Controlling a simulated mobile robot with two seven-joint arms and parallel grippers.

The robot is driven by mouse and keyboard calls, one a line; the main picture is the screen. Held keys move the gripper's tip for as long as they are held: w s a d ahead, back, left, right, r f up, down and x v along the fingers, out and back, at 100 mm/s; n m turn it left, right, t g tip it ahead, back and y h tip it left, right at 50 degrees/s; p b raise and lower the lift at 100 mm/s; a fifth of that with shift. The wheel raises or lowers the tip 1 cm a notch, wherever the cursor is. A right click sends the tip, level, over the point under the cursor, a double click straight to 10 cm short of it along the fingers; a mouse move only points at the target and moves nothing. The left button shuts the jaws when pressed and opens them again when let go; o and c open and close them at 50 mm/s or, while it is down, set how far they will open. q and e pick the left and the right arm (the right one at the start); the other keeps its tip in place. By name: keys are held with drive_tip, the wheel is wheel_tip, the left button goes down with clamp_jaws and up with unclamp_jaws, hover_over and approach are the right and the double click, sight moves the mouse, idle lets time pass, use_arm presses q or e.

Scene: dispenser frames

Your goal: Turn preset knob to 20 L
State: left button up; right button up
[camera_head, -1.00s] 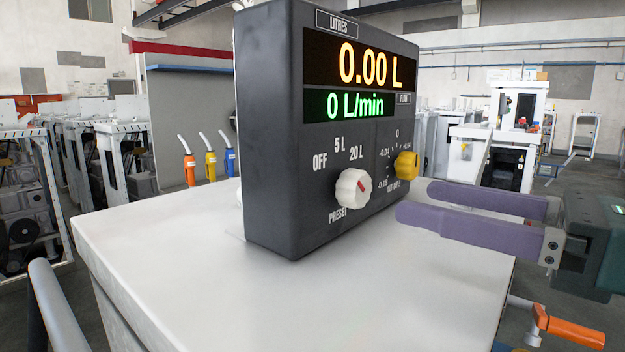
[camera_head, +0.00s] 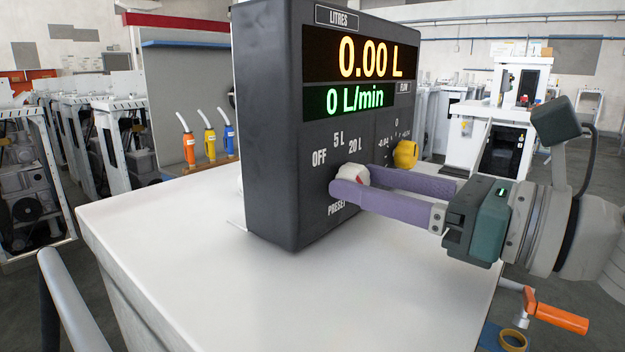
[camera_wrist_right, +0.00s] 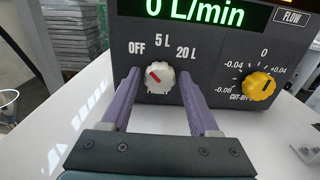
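The white preset knob (camera_head: 356,173) sits low on the front of the dark dispenser panel (camera_head: 278,150), under the labels OFF, 5 L and 20 L. In the right wrist view the knob (camera_wrist_right: 161,82) shows whole, with its red mark toward the upper left, on the OFF side. My right gripper (camera_head: 354,181) is open, its purple fingers on either side of the knob. In the right wrist view, small gaps show between the knob and both fingers of the gripper (camera_wrist_right: 160,78). The near finger hides part of the knob in the head view. My left gripper is out of view.
The yellow cut-off knob (camera_head: 405,155) is close to the right of the preset knob, near the far finger. The displays read 0.00 L and 0 L/min. The white tabletop (camera_head: 190,270) is clear. An orange-handled crank (camera_head: 555,318) is below at right.

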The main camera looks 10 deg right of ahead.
clamp_jaws()
drive_tip(key=shift+m, duration=0.3)
drive_tip(key=m+p, duration=0.1)
drive_tip(key=m, duration=0.2)
drive_tip(key=shift+m, duration=0.3)
drive_tip(key=m+p, duration=0.1)
drive_tip(key=m, duration=0.3)
drive_tip(key=shift+d, duration=0.1)
drive_tip(key=m+p, duration=0.2)
drive_tip(key=m, duration=0.4)
drive_tip(key=shift+w+m, duration=0.1)
drive_tip(key=shift+m, duration=0.2)
drive_tip(key=shift+f+m+p, duration=0.15)
drive_tip(key=shift+m+p, duration=0.35)
drive_tip(key=shift+m, duration=1.1)
